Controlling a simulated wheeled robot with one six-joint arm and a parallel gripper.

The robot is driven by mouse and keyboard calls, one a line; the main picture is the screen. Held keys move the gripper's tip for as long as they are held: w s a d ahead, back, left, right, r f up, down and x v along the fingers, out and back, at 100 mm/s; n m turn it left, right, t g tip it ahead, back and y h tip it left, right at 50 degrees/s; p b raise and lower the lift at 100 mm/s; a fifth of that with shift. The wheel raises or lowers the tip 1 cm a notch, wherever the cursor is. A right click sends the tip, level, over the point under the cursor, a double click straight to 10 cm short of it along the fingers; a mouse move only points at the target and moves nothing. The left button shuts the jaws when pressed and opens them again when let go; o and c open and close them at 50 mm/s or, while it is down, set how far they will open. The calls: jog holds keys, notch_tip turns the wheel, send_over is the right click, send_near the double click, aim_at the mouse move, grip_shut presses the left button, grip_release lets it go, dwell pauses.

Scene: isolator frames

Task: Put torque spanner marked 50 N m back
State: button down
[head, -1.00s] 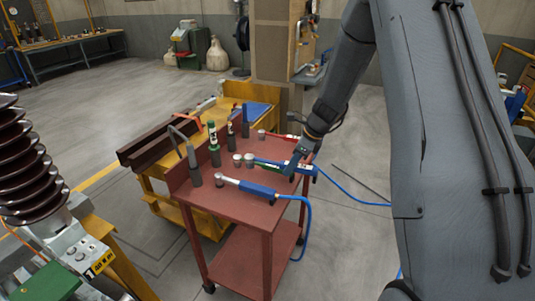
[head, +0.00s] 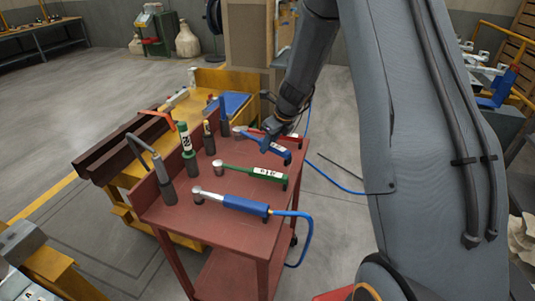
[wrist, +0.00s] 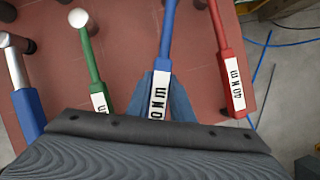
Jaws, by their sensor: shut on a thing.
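The blue torque spanner (head: 268,142) is in my gripper (head: 277,147), above or on the red cart top. In the wrist view my gripper (wrist: 163,92) is shut on its blue handle (wrist: 170,35). Its white label (wrist: 159,95) reads "0 N m"; the leading digit is hidden or unclear. It lies between a green spanner (head: 256,172) and a red spanner (head: 290,139). The red one's label (wrist: 236,80) seems to read 40 N m. Whether the held spanner touches its rest I cannot tell.
The red cart (head: 232,228) also carries a blue-handled tool with a hose (head: 240,205) at the near side. Several upright tools, including a green one (head: 187,148), stand along its left edge. A yellow bench (head: 205,80) is behind.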

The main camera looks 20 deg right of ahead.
jog(key=shift+d+f, duration=0.1)
jog(key=shift+f, duration=1.9)
jog(key=shift+f, duration=0.1)
jog(key=c, duration=1.6)
grip_release()
jog(key=shift+o, duration=0.2)
